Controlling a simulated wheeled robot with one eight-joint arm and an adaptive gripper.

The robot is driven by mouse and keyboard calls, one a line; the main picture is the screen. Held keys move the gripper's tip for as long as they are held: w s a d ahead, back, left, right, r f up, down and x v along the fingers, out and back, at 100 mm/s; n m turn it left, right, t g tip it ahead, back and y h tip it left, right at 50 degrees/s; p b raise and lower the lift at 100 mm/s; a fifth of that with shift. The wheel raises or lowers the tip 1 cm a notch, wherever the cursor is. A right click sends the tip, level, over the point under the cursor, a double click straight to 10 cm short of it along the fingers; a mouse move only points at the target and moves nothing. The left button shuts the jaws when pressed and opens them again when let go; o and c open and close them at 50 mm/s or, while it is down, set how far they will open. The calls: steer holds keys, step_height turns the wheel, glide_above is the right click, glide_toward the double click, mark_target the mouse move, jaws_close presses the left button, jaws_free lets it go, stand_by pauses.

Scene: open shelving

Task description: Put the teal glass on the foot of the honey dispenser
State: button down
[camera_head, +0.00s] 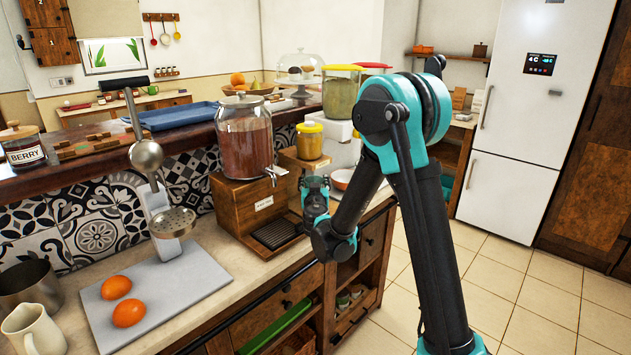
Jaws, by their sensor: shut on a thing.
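The honey dispenser (245,140) appears to be the large glass jar of brown liquid on a wooden stand, with a metal tap at its right. Its low wooden foot holds a black drip tray (276,234), which looks empty. My gripper (315,200) is right of the foot and tap, near the counter's front edge. It is shut on a small dark teal thing, seemingly the teal glass (315,184), which looks upright. My wrist and the gripper hide part of it, and the finger contact is too small to see.
A yellow jar (309,140) on a wooden block and an orange-white bowl (342,179) stand behind my gripper. Left of the dispenser are a metal stand (173,221) and a cutting board (190,283) with two oranges (129,313). Open floor lies to the right.

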steer(key=shift+f, duration=0.2)
steer(key=shift+c, duration=2.4)
jaws_free()
steer(key=shift+s, duration=0.1)
